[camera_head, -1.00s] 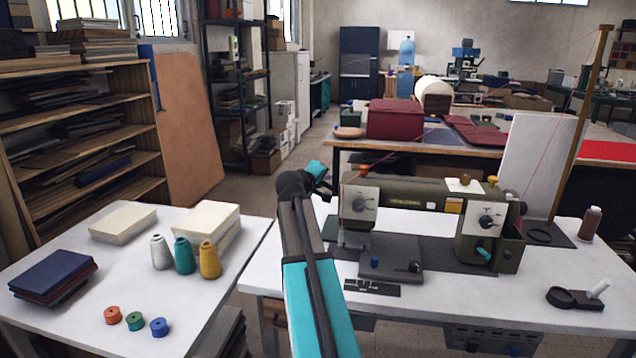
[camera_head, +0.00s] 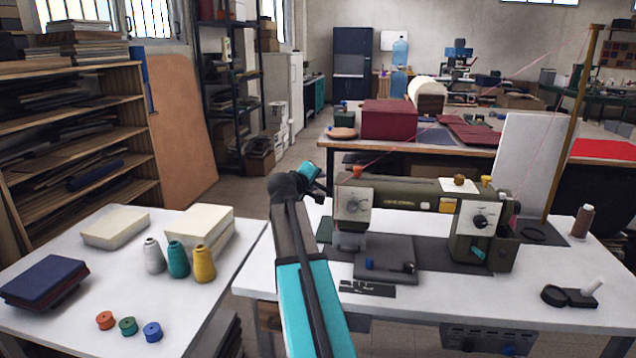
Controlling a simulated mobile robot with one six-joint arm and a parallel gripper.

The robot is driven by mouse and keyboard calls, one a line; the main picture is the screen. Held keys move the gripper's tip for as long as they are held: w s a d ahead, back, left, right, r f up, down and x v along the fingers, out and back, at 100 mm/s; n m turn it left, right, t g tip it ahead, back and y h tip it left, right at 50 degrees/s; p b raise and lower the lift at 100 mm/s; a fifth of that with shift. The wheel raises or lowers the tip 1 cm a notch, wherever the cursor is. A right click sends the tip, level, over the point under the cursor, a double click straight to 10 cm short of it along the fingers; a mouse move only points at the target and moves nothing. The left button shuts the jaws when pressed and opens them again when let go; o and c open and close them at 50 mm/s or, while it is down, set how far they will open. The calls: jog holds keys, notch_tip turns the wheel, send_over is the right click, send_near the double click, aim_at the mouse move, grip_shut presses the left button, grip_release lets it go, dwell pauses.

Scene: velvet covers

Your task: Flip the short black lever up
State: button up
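An olive-green sewing machine (camera_head: 420,207) stands on the white table. On the grey plate of its bed sits a small dark knob or short lever (camera_head: 408,267), beside a small blue knob (camera_head: 369,264). I cannot tell for sure that it is the short black lever, nor its tilt. A teal lever (camera_head: 478,253) is on the machine's right end, below a round dial (camera_head: 480,221). My arm reaches up in front of the table's left part. My gripper (camera_head: 316,184) is at its far end, left of the machine and apart from it. Its fingers are too small and hidden to read.
The machine's table (camera_head: 600,270) holds a black magnifier-like item (camera_head: 568,296) and a brown spool (camera_head: 582,221) at the right. A left table (camera_head: 90,310) carries thread cones, bobbins and books. A tall pole (camera_head: 570,130) with thread rises behind the machine.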

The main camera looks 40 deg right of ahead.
jog(key=v, duration=1.2)
jog(key=shift+s+a+r, duration=0.15)
jog(key=shift+s+a, duration=0.1)
jog(key=shift+s, duration=0.05)
